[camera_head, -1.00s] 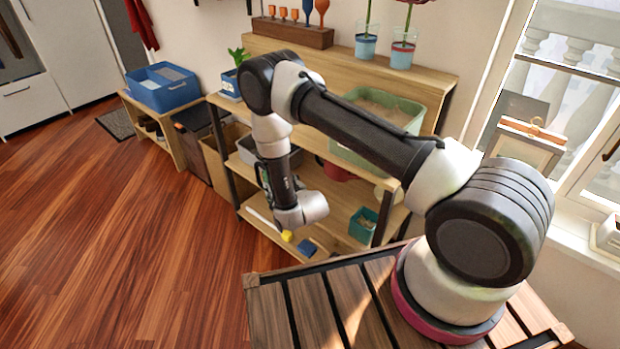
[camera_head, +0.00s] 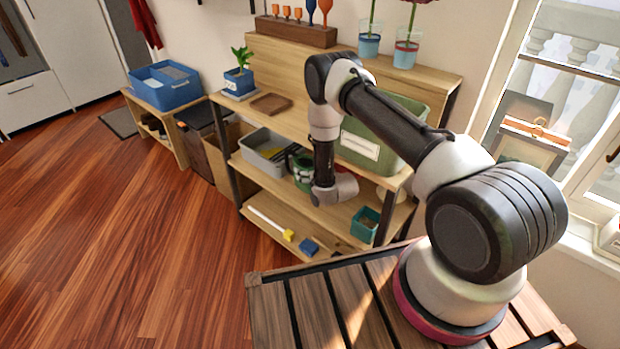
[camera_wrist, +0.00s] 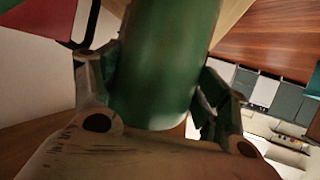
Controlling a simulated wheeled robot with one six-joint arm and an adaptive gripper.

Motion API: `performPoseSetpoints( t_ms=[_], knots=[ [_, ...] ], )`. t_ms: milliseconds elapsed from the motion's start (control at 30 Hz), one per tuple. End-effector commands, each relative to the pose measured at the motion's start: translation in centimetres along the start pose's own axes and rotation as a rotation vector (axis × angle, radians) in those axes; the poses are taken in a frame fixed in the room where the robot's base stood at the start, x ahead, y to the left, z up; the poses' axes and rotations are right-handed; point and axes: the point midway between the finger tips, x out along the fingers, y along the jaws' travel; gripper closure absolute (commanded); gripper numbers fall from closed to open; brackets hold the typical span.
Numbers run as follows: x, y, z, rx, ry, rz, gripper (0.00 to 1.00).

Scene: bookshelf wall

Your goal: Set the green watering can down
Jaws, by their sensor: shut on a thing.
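The green watering can (camera_wrist: 165,60) fills the middle of the wrist view as a dark green, rounded body. My gripper (camera_wrist: 155,92) is shut on it, one finger on each side. In the head view a green part of the can (camera_head: 303,168) shows just left of my wrist, at the middle level of the wooden shelf (camera_head: 262,178). My wrist hides the rest of it and the fingers there. I cannot tell whether the can touches the shelf board.
A grey bin (camera_head: 268,150) stands left of the can. A green bin (camera_head: 362,148) stands above, on the right. A brown tray (camera_head: 271,104) lies on the upper board.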

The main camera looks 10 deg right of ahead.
Motion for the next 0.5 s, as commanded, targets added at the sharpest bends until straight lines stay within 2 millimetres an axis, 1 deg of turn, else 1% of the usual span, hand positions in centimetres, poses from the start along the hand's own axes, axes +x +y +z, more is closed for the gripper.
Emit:
performPoseSetpoints(
  t_ms=[67,300,500],
  knots=[
    [0.2,0.0,0.2,0.000,0.004,0.000,0.58],
    [1.4,0.1,3.2,0.000,0.003,0.001,0.58],
    [1.7,0.3,3.4,0.000,0.004,0.000,0.58]
  ],
)
